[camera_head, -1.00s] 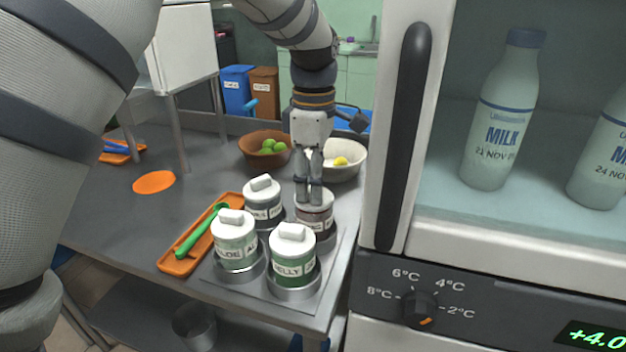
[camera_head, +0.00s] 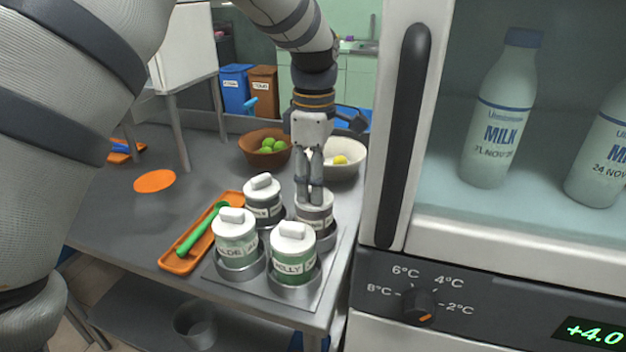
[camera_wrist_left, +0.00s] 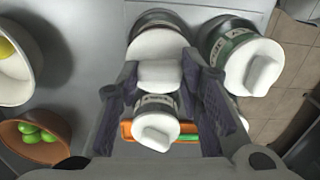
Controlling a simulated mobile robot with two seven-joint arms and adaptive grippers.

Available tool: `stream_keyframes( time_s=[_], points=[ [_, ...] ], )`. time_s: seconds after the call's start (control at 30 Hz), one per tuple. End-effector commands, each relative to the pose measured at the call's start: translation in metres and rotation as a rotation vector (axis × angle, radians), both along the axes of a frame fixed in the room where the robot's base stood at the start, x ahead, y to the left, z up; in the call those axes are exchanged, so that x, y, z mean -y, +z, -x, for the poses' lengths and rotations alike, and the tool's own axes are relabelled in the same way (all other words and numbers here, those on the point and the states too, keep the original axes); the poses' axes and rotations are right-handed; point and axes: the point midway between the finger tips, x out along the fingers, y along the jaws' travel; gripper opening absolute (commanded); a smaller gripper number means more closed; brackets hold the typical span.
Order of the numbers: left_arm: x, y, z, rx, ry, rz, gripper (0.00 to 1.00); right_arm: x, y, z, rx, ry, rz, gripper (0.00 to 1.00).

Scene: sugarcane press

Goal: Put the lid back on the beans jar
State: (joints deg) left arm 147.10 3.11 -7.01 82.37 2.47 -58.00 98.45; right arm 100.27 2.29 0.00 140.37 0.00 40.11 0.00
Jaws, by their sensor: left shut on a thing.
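The beans jar (camera_head: 316,224) appears to be the back right one of a group of jars; its label is too blurred to read. Its white lid (camera_head: 319,207) is at the jar's mouth. My left gripper (camera_head: 310,194) comes down from above and is shut on the lid's knob. In the left wrist view, the knob (camera_wrist_left: 160,72) sits between the fingers, with the white lid (camera_wrist_left: 158,45) around it and the dark jar edge behind. I cannot tell if the lid is fully seated. My right gripper is not in view.
Close by stand the jelly jar (camera_head: 293,254), an aloe-labelled jar (camera_head: 236,242) and a back left jar (camera_head: 263,203), all lidded. An orange tray (camera_head: 172,264) with a green spoon (camera_head: 197,236) lies left. Bowls (camera_head: 258,158) stand behind; the fridge (camera_head: 385,200) is close on the right.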

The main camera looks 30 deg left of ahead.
Motion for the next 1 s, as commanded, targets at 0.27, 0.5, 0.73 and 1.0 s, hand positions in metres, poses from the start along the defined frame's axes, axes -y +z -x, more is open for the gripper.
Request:
stream_keyframes(
  time_s=[0.27, 0.5, 0.73, 1.0],
  points=[
    [-0.0002, -0.0003, -0.0002, 0.000, 0.001, 0.000, 0.41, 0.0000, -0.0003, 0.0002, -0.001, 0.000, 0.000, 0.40],
    [-0.0002, -0.0002, -0.0001, 0.000, 0.001, 0.000, 0.57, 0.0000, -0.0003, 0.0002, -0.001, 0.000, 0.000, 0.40],
    [-0.0002, -0.0002, -0.0001, 0.000, 0.001, 0.000, 0.77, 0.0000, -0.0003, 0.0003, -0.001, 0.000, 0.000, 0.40],
    [-0.0003, 0.0014, -0.0003, 0.001, 0.001, 0.000, 0.77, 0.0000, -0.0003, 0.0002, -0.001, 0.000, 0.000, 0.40]
  ],
)
